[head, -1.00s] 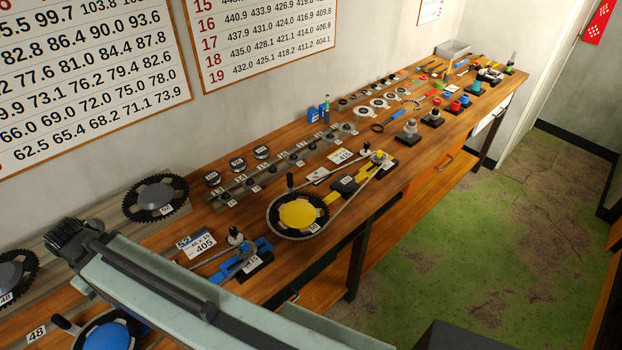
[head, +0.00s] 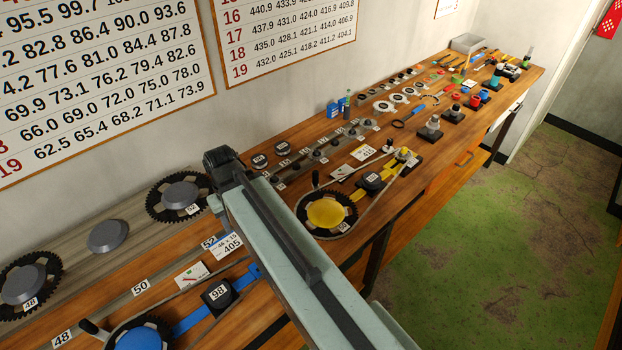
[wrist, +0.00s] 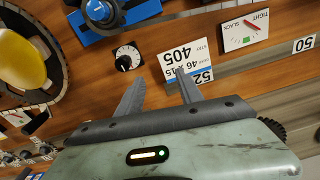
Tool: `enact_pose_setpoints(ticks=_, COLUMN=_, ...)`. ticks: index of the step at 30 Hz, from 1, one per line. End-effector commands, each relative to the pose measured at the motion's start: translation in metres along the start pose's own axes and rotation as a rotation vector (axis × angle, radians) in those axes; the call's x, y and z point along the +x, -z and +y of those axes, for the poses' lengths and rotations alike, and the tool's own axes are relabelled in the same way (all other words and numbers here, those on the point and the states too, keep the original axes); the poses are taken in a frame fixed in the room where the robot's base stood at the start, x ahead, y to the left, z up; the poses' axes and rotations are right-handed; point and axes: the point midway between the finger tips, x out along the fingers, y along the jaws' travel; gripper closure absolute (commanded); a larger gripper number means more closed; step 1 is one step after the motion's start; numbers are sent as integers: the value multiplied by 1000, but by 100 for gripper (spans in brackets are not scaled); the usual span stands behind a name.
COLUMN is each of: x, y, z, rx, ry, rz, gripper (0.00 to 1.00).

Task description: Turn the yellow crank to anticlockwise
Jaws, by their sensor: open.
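The yellow crank (head: 326,212) is a round yellow disc on a dark toothed ring, with an upright black handle (head: 316,178) at its far left rim. A chain runs from it along a yellow arm to the back right. In the head view my arm hides the bench left of the crank, and the fingers do not show.
A blue crank (head: 138,338) with a black handle stands at the front left. Dark chainrings (head: 180,196) lie on a grey rail by the wall. A small black knob (wrist: 126,57) stands near my fingers. Several small parts fill the far bench; the floor at right is clear.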

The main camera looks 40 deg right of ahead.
Motion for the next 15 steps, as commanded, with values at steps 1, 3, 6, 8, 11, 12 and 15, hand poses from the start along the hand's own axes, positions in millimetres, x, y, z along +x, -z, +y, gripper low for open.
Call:
enact_pose_setpoints(ticks=1, x=-2, y=8, z=43, rx=40, ry=5, rz=27, gripper=57)
enact_pose_setpoints(ticks=3, x=-5, y=19, z=100, rx=84, ry=11, rz=87, gripper=57)
enact_pose_setpoints(ticks=6, x=-12, y=32, z=175, rx=136, ry=7, rz=189, gripper=57)
enact_pose_setpoints(ticks=8, x=-16, y=35, z=218, rx=165, ry=-4, rz=246, gripper=57)
enact_pose_setpoints(ticks=11, x=-23, y=34, z=274, rx=202, ry=-29, rz=318, gripper=57)
enact_pose_setpoints(ticks=12, x=-25, y=33, z=290, rx=211, ry=-39, rz=339, gripper=57)
enact_pose_setpoints(ticks=15, x=-28, y=31, z=311, rx=222, ry=-52, rz=367, gripper=57)
